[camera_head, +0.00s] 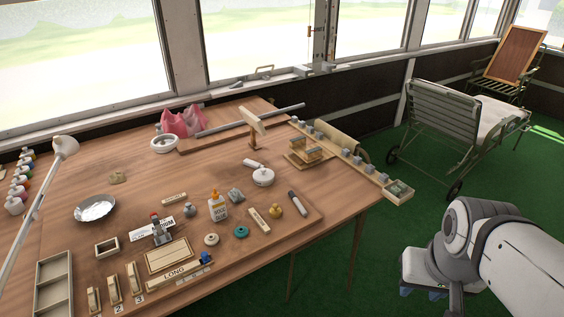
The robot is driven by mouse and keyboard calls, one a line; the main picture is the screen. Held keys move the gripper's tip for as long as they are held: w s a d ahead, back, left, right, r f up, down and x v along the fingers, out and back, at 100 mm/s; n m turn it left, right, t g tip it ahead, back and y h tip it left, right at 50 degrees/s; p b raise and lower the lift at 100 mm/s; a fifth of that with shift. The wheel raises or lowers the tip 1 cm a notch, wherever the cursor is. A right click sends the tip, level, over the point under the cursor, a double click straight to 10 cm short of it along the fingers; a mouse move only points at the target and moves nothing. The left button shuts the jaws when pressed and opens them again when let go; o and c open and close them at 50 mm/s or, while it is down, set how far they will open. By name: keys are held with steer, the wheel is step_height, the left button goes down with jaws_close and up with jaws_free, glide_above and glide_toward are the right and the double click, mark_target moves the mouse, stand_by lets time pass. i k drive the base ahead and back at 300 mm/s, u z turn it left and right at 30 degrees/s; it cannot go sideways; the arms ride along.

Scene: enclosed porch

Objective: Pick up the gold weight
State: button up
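The gold weight (276,211) is a small brass-coloured piece with a knob on top. It stands upright on the wooden board near the front right part of the table, between a pale labelled block (259,220) and a dark marker-like tool (298,203). My gripper (421,293) is at the lower right, off the table's right side, above the green floor and well apart from the weight. Its two blue-tipped fingers point down with a gap between them, and nothing shows between them.
A teal ring (241,232), a glue bottle (218,206) and a grey block (235,195) stand close left of the weight. A white round pot (262,175) is behind it. A lounge chair (445,122) stands beyond.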

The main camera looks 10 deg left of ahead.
mark_target(275, 212)
steer(key=u, duration=0.7)
steer(key=i, duration=1)
steer(key=u, duration=0.8)
steer(key=k, duration=0.7)
steer(key=u, duration=0.15)
steer(key=i, duration=0.8)
steer(key=z, duration=0.15)
